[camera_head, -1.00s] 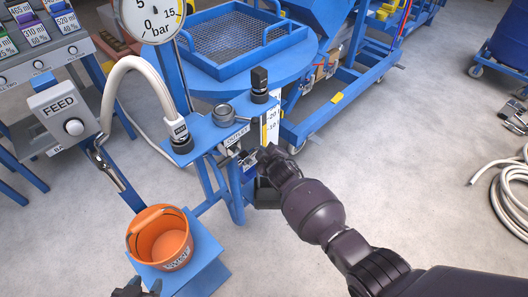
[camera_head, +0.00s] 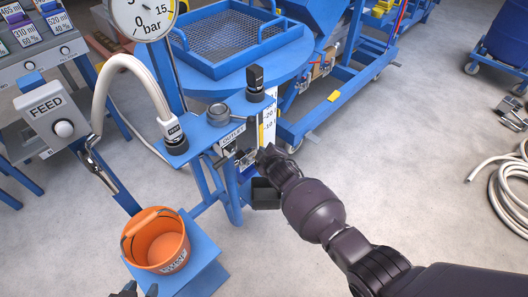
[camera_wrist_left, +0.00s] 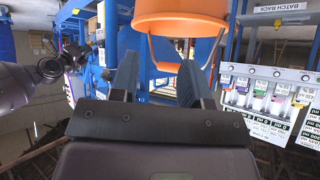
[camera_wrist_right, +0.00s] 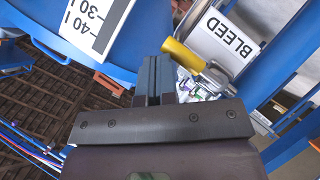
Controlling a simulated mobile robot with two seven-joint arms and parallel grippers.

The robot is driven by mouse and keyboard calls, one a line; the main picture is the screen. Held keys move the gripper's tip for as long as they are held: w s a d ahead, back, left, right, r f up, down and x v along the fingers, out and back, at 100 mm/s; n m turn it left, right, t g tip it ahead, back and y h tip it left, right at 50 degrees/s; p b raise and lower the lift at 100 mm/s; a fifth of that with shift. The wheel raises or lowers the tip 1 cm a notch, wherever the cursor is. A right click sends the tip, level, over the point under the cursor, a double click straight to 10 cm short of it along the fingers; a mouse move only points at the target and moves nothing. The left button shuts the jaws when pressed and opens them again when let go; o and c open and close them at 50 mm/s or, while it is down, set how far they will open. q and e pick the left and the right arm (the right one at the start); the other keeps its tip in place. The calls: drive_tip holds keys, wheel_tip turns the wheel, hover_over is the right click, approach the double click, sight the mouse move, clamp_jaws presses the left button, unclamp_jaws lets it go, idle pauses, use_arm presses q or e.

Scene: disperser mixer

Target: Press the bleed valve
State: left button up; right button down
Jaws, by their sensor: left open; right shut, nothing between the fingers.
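The bleed valve shows in the right wrist view as a yellow cylinder (camera_wrist_right: 183,55) with a metal part behind it, beside a white BLEED label (camera_wrist_right: 228,38). My right gripper (camera_wrist_right: 153,68) is shut and empty, its fingertips close to the yellow end; contact cannot be told. In the head view my right gripper (camera_head: 266,158) is at the stand's front right, beside the OUTLET label (camera_head: 232,138), and the valve is too small to make out clearly. My left gripper (camera_head: 134,291) is open at the bottom edge, in front of the bucket. Its two fingers (camera_wrist_left: 160,75) show in the left wrist view.
An orange bucket (camera_head: 157,243) stands on a blue platform (camera_head: 205,262). A pale hose (camera_head: 126,68) runs to the blue stand. A FEED box (camera_head: 47,108) is at left, a round blue table (camera_head: 240,78) behind. Floor at right is clear up to a coiled hose (camera_head: 505,190).

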use_arm(q)
drive_tip(key=shift+t, duration=0.3)
drive_tip(key=r+p, duration=0.3)
drive_tip(key=p, duration=0.2)
drive_tip(key=s+r+p, duration=0.1)
drive_tip(key=r+p, duration=0.1)
drive_tip(key=shift+r, duration=0.3)
use_arm(e)
drive_tip(key=s+d+r, duration=0.6)
drive_tip(key=r, duration=0.3)
drive_tip(key=shift+s+d+r, duration=0.2)
drive_tip(key=shift+s, duration=0.05)
use_arm(q)
drive_tip(key=shift+w+r, duration=0.1)
drive_tip(key=shift+r, duration=0.05)
